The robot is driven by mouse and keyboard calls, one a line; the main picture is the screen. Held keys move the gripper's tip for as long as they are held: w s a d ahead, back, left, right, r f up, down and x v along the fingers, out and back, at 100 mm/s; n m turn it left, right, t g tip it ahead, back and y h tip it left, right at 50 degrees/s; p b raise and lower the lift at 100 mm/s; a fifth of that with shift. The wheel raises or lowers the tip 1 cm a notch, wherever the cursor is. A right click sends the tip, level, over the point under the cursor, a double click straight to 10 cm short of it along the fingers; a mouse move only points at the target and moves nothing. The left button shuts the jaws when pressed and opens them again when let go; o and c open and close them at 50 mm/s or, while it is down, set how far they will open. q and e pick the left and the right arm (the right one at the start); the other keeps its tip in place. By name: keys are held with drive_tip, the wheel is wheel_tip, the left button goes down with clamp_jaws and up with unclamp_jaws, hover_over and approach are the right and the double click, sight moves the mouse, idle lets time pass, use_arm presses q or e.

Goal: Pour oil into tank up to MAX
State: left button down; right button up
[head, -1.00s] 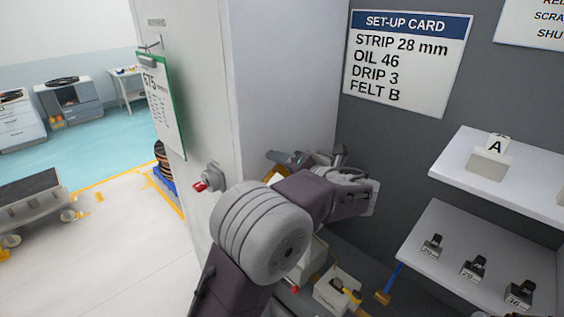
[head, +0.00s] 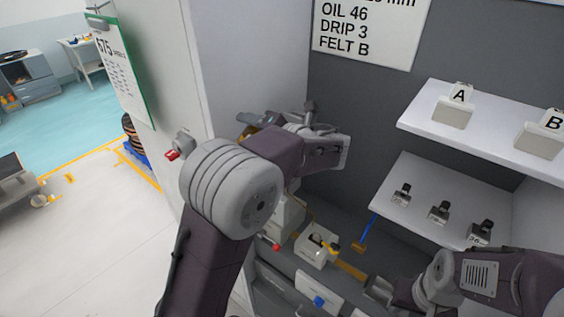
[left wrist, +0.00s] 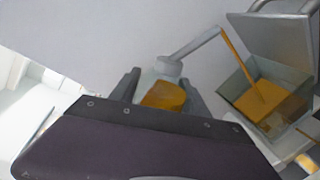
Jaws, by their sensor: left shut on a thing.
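My left gripper (left wrist: 158,88) is shut on a clear oil can (left wrist: 166,68) holding amber oil. The can is tilted, its spout pointing right. An amber stream runs from the spout tip into an open tank (left wrist: 235,84) at right in the left wrist view. Amber oil shows inside the tank; I cannot make out a MAX mark. The tank's grey lid (left wrist: 272,42) stands raised. In the head view my left arm largely hides the can and tank. My right gripper (head: 378,287) is low at right, by a brown strip; its jaws are too small to read.
A set-up card (head: 365,30) on the grey wall reads OIL 46, DRIP 3, FELT B. Shelves at right hold blocks A (head: 453,110) and B (head: 540,138), with several small dark-topped pieces below. A white box (head: 317,250) and a blue-handled brush (head: 366,231) are below my left arm.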

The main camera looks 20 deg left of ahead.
idle(0.6)
use_arm(q)
drive_tip(key=shift+f+m+p, duration=0.25)
drive_tip(key=shift+m+p, duration=0.15)
drive_tip(key=shift+p, duration=1.15)
drive_tip(key=shift+f+p, duration=0.2)
drive_tip(key=shift+p, duration=0.15)
drive_tip(key=shift+f, duration=0.1)
idle(0.8)
drive_tip(key=shift+f+m+g+p, duration=0.2)
drive_tip(key=shift+m+g+p, duration=0.15)
drive_tip(key=shift+p, duration=0.8)
drive_tip(key=shift+f+m+p, duration=0.25)
drive_tip(key=shift+f+p, duration=0.15)
drive_tip(key=shift+p, duration=0.3)
idle(1.7)
